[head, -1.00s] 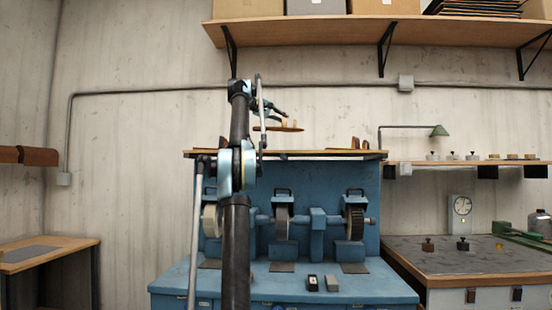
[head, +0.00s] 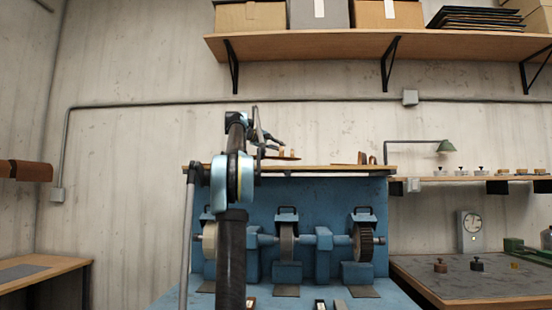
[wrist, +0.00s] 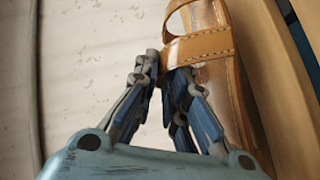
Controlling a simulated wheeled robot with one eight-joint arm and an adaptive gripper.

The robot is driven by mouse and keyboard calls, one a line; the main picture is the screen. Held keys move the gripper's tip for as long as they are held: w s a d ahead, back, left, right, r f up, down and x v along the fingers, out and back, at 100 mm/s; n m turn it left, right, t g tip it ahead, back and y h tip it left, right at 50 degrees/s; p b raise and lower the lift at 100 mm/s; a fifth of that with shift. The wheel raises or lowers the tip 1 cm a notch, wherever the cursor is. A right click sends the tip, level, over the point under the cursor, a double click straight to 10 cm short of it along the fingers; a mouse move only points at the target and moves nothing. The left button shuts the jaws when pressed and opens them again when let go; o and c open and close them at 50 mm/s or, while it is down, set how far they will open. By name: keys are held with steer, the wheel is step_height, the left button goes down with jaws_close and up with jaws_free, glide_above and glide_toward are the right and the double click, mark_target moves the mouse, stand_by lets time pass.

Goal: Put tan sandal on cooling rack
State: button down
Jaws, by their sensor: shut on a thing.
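The tan sandal (wrist: 215,72) fills the upper right of the wrist view, with stitched leather straps and a brown sole. My gripper (wrist: 163,62) is shut on one of its straps. In the head view my gripper (head: 280,147) holds the sandal (head: 284,157), seen edge-on and small, just above the wooden shelf (head: 320,168) on top of the blue machine. I cannot tell whether the sole touches the shelf. This shelf may be the cooling rack; no other rack is clearly seen.
Another brown sandal or similar item (head: 366,158) stands at the shelf's right end. The blue grinding machine (head: 325,200) with several wheels is below. A higher shelf (head: 310,45) holds boxes. The shelf between is clear.

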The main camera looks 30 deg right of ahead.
steer(key=shift+s+f, duration=0.1)
steer(key=shift+f, duration=1.9)
steer(key=c, duration=1.6)
jaws_free()
steer(key=v, duration=1.2)
